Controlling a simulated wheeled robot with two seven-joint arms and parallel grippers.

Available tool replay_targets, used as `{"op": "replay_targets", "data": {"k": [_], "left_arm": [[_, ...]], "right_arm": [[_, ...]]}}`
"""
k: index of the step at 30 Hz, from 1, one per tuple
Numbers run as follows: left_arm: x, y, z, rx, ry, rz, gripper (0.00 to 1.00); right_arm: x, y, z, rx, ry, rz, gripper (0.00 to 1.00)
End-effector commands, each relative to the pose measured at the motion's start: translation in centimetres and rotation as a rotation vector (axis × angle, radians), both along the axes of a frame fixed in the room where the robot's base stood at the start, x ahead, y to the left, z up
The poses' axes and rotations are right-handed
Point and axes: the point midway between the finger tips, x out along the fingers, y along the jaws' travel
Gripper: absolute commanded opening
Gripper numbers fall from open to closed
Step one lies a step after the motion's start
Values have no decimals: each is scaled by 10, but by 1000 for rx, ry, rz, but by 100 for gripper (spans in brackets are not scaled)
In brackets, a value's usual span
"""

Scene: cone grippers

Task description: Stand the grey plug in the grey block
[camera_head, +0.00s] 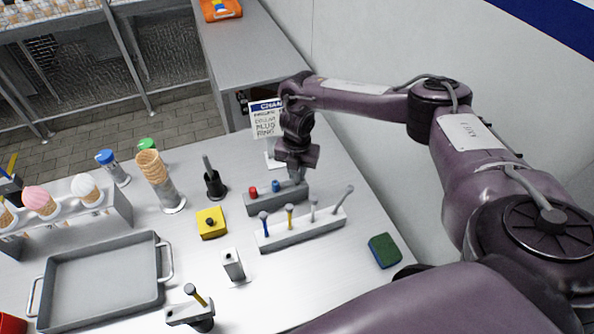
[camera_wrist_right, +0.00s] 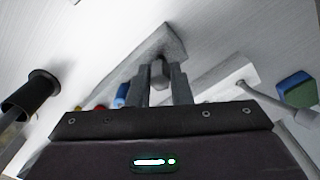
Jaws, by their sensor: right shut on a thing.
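The grey block (camera_head: 262,207) stands on the white table, with a red plug (camera_head: 253,192) and a blue plug (camera_head: 276,186) in its left and middle parts. My right gripper (camera_head: 297,178) points down at the block's right end. In the wrist view its fingers (camera_wrist_right: 161,85) are shut on the grey plug (camera_wrist_right: 158,76), over the far end of the grey block (camera_wrist_right: 168,45). The fingers hide most of the plug, and I cannot tell how deep it sits in the block. My left gripper is not in view.
A white rack (camera_head: 304,236) with several upright tools, one tilted, stands just in front of the block. A sign (camera_head: 265,122) stands behind. A black cup (camera_head: 215,185), a yellow block (camera_head: 211,224) and a grey tray (camera_head: 100,281) are to the left. A green-blue sponge (camera_head: 385,251) lies right.

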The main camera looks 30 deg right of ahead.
Motion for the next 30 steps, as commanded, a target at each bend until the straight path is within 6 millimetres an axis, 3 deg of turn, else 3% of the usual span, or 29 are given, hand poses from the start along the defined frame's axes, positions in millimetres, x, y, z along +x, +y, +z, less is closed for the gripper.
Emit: {"op": "replay_targets", "data": {"k": [20,21,26,30], "left_arm": [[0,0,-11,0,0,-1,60],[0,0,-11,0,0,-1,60],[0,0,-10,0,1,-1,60],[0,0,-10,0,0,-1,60]], "right_arm": [[0,0,-16,0,0,0,0],[0,0,-16,0,0,0,21],[0,0,-15,0,0,0,42],[0,0,-15,0,0,0,44]]}}
